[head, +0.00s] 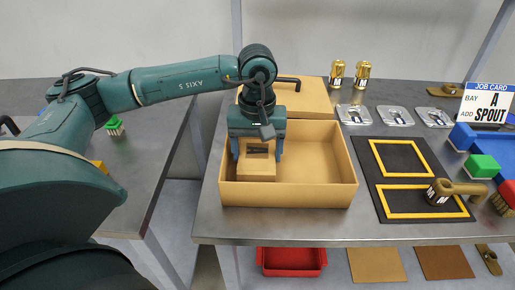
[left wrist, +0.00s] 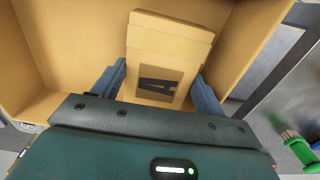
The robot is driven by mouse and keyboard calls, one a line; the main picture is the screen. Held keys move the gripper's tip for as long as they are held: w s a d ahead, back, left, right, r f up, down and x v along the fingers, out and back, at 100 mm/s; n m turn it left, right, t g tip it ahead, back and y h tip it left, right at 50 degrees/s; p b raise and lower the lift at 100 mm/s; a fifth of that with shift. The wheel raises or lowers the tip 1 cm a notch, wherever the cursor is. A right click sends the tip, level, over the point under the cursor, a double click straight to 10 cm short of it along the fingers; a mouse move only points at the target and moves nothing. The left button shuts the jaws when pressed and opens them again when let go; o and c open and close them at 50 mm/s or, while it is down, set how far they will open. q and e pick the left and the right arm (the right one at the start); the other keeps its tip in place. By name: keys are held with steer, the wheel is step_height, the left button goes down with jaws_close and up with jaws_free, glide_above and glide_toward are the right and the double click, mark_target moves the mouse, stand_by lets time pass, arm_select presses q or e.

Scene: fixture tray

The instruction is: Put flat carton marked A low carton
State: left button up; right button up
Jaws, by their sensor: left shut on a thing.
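The flat carton marked A (head: 256,170) is a small tan box with a dark A label. It is inside the walls of the open low carton (head: 315,194), at its left front part. My left gripper (head: 257,152) reaches down from above and is shut on the flat carton, one blue finger on each side. In the left wrist view the flat carton (left wrist: 168,45) lies between the fingers, with the low carton (left wrist: 60,45) around it. I cannot tell whether it touches the low carton's floor. My right gripper is out of view.
Behind the low carton is another tan box (head: 303,98). To the right are a dark mat with yellow frames (head: 388,185), a brown-handled fitting (head: 440,192), wrapped parts (head: 354,115), brass cylinders (head: 337,72) and a job card (head: 488,103). The low carton's right half is empty.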

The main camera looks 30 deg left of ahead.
mark_target(257, 154)
arm_select(q)
steer(key=shift+f+b, duration=0.25)
steer(key=shift+b, duration=0.05)
steer(key=o, duration=0.8)
steer(key=shift+r, duration=0.1)
steer(key=shift+o, duration=0.2)
step_height(257, 154, up, 12)
steer(key=shift+r, duration=0.2)
